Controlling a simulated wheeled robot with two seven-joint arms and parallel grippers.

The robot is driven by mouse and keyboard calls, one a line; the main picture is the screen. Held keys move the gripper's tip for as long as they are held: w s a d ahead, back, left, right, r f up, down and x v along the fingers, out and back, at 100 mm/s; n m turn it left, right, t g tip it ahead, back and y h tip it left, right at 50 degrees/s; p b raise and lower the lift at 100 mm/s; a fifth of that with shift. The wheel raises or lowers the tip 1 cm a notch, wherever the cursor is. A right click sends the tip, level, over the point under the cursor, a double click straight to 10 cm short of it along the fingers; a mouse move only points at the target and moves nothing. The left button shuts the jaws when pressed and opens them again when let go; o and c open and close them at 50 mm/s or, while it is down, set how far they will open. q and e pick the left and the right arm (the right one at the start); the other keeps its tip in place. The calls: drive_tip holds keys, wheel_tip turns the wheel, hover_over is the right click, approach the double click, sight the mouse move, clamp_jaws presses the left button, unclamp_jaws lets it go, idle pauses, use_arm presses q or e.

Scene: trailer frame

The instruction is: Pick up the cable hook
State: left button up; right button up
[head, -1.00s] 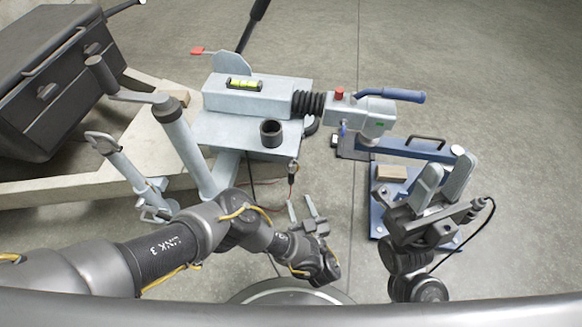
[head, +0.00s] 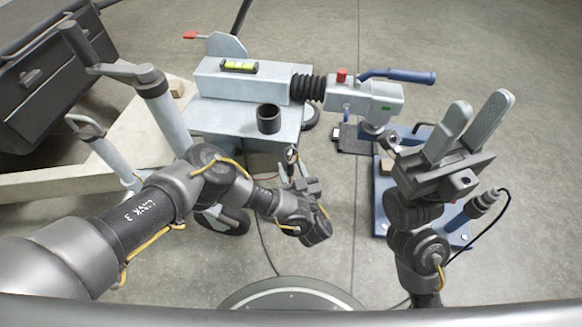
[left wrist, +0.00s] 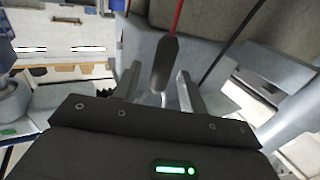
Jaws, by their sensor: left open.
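The cable hook (left wrist: 165,62) shows in the left wrist view as a dark body hanging from a red cable, with a pale metal end below it. In the head view it is a small dark piece (head: 291,153) hanging below the front of the grey trailer coupling plate. My left gripper (left wrist: 158,78) is open, with one finger on each side of the hook in the wrist picture; I cannot tell whether they touch it. In the head view this gripper (head: 292,168) is right at the hook. My right gripper (head: 479,104) is open and empty at the right.
The trailer coupling (head: 240,82) with its black bellows (head: 307,88) stands above and behind the hook. A crank jack post (head: 160,105) rises to the left. A blue stand (head: 384,190) is at the right.

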use_arm(q)
drive_tip(key=shift+w+a, duration=0.15)
drive_tip(key=shift+w, duration=0.4)
clamp_jaws()
drive_tip(key=shift+r, duration=0.2)
